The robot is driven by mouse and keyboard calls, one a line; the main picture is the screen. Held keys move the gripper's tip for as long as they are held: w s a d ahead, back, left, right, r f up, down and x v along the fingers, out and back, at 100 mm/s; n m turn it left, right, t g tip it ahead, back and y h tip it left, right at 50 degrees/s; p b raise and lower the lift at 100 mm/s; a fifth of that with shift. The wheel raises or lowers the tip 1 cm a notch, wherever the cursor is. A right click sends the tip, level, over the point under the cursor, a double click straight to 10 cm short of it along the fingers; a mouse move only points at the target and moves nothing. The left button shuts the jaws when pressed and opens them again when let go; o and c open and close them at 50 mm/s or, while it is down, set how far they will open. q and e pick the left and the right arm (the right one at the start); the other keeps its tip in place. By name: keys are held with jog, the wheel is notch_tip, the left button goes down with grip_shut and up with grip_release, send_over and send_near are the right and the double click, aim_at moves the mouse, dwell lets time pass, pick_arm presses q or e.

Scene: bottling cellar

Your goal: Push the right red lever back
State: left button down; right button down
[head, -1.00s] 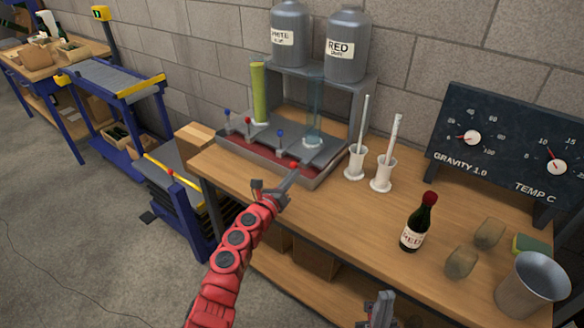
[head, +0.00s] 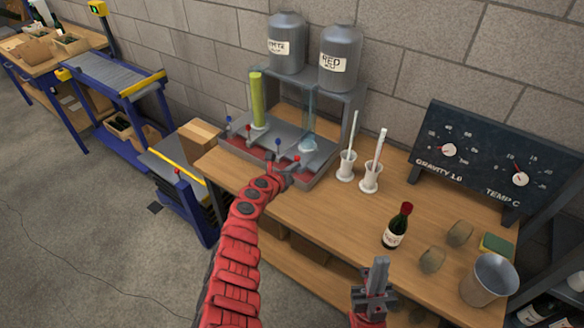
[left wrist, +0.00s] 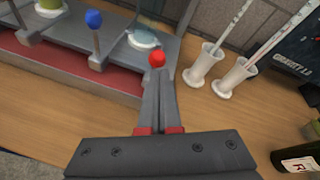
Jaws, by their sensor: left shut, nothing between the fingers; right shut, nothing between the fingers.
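The right red lever shows as a red knob (head: 297,158) at the front right of the filling stand's grey deck, below the RED tank (head: 340,58). My left gripper (head: 289,172) is shut and empty, close in front of this lever. In the left wrist view the red knob (left wrist: 157,58) appears right at the tips of the shut fingers (left wrist: 158,80). The lever's stem is hidden behind the fingers, and I cannot tell whether they touch it. My right gripper (head: 378,272) is shut and empty, low in front of the table edge.
A blue lever (head: 278,141) stands just left, with another red lever (head: 247,127) and blue lever beyond. Two white holders (head: 346,167) stand right of the stand. A wine bottle (head: 397,226) and a metal bucket (head: 490,279) are further right. The table's middle is clear.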

pick_arm(q)
jog(key=shift+w+d+r, duration=0.25)
jog(key=shift+w+d, duration=0.1)
jog(key=shift+w, duration=0.05)
jog(key=shift+r, duration=0.1)
jog(key=shift+a+r+p, duration=0.1)
jog(key=shift+r+p, duration=0.7)
